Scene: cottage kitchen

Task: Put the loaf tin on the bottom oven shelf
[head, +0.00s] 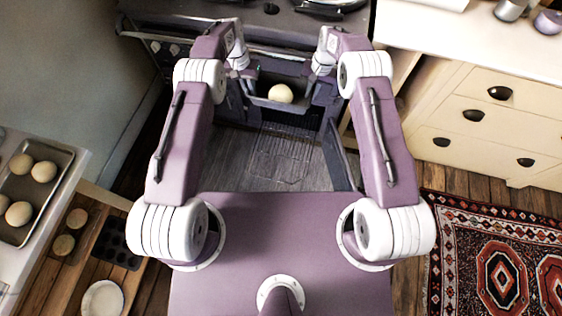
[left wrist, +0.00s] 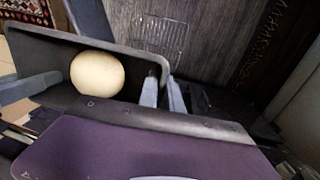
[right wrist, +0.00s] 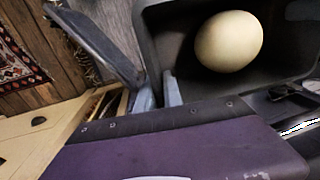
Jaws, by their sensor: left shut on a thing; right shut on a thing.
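The dark grey loaf tin (head: 262,101) holds a pale round ball of dough (head: 282,93) and hangs level in front of the stove. My left gripper (head: 248,86) is shut on the tin's left end, and my right gripper (head: 316,84) is shut on its right end. The left wrist view shows the tin's wall (left wrist: 120,50) between the left fingers (left wrist: 163,98). The right wrist view shows its rim (right wrist: 160,45) by the right fingers (right wrist: 160,95). The oven (head: 285,122) is a dark opening partly hidden behind and below the tin; its shelves cannot be made out clearly.
A dark upright panel (head: 340,155) stands right of the oven front. Cream drawers (head: 490,115) are at the right, with a patterned rug (head: 500,260) on the floor. At the left, a counter carries a tray (head: 62,165) of dough balls. Pans sit on the stove top (head: 225,12).

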